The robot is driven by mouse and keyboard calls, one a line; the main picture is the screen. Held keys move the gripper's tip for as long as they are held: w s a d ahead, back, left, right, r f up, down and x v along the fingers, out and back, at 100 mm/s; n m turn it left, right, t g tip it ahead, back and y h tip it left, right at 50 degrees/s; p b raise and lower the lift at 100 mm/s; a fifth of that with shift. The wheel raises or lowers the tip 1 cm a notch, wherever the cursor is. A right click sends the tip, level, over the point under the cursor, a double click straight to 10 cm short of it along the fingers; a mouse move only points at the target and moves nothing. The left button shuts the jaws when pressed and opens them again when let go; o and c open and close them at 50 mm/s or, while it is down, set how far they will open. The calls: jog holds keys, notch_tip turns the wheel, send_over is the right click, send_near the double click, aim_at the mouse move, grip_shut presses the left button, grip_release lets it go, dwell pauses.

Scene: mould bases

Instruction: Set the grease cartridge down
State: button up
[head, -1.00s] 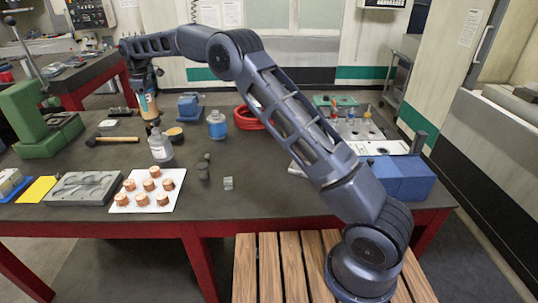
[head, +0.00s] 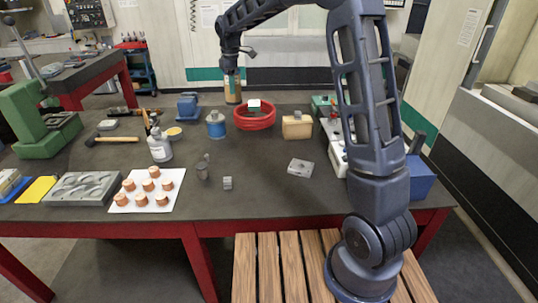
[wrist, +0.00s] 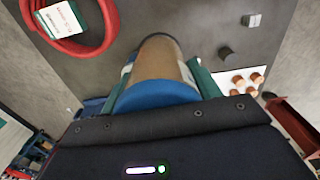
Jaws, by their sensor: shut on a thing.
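The grease cartridge (head: 233,91) is a tan cylinder, upright in the head view at the back of the table, behind the red coil (head: 271,118). My gripper (head: 231,73) is shut around its upper part. In the wrist view the cartridge (wrist: 164,58) shows its blue end (wrist: 155,95) towards me, between the green fingers of my gripper (wrist: 158,88). Its far end points at the dark tabletop. It looks raised, but I cannot tell the exact gap below it.
The red coil carries a white-and-green label. Copper pieces on a white sheet (head: 172,178) lie front left. The table's middle has free room.

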jog(key=s+d+f, duration=0.1)
jog(key=s+d, duration=0.3)
jog(key=d, duration=0.3)
jog(key=s+d, duration=0.3)
jog(key=d, duration=0.4)
jog(key=shift+m, duration=0.3)
notch_tip(320, 180, down, 20)
jog(key=shift+f, duration=0.15)
jog(key=o, duration=1.3)
notch_tip(320, 180, up, 12)
jog(key=shift+r, duration=0.25)
